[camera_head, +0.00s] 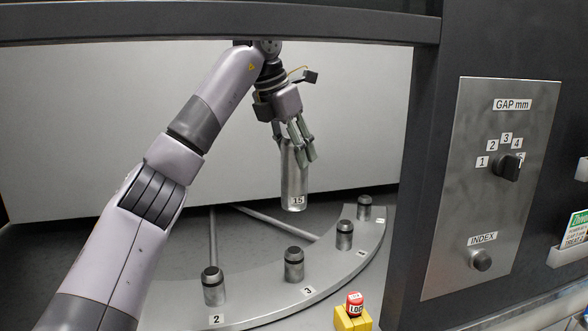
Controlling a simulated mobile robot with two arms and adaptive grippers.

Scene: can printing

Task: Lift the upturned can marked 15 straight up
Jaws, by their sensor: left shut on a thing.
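The silver can marked 15 (293,178) hangs upright in the air in the head view, its number label near its lower end. My left gripper (301,147) comes down from above and is shut on the can's upper part. The can's lower end is clear above the curved plate with its pegs. The gripper's fingers hide part of the can's top. My right gripper does not show.
A curved metal plate (262,314) carries several dark-topped pegs, including one by label 2 (213,287) and one by label 3 (294,264). At right, a panel (487,200) holds a GAP mm knob (508,166) and an INDEX button (481,260). A red-topped yellow block (353,315) stands in front.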

